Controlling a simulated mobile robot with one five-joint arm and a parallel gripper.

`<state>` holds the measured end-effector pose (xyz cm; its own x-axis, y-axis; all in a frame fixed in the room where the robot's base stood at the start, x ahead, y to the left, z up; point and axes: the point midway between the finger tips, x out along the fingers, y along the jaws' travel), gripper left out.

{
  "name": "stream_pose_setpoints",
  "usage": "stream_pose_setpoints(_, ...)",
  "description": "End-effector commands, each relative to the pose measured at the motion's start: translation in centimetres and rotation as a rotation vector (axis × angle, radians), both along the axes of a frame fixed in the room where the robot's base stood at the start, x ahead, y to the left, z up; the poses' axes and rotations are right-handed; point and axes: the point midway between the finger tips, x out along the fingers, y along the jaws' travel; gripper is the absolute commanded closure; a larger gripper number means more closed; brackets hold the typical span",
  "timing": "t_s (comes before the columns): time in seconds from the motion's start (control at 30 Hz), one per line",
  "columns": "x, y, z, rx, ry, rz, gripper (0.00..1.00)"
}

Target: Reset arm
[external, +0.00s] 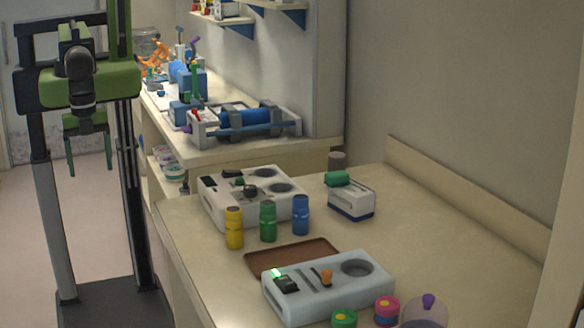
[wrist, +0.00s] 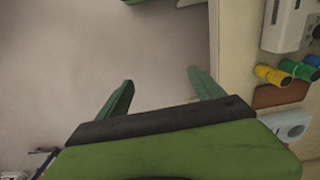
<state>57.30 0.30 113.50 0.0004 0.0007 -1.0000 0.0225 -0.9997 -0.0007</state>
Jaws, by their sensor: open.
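My gripper (external: 90,170) hangs at the left of the external view, pointing down, above the floor and left of the counter. Its two green fingers are apart with nothing between them. In the wrist view my gripper (wrist: 160,88) also shows open and empty, with bare floor beyond the fingertips. My arm is drawn in close to my column. It touches nothing that I can see.
The counter (external: 440,220) holds a white station (external: 222,207), yellow (external: 234,228), green (external: 268,222) and blue (external: 301,216) bottles, a brown mat (external: 262,262) and a pale device (external: 336,298). A cluttered bench (external: 240,151) stands behind. The floor (wrist: 165,50) beneath my gripper is clear.

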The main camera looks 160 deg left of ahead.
Motion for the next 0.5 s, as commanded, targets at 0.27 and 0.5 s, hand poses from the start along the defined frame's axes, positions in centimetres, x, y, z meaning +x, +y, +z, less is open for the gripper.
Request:
stream_pose_setpoints(0.27, 0.0, -0.3, 0.0, 0.0, 0.0, -0.023, 0.23)
stream_pose_setpoints(0.5, 0.0, -0.2, -5.3, 0.0, 0.0, -0.021, 0.23)
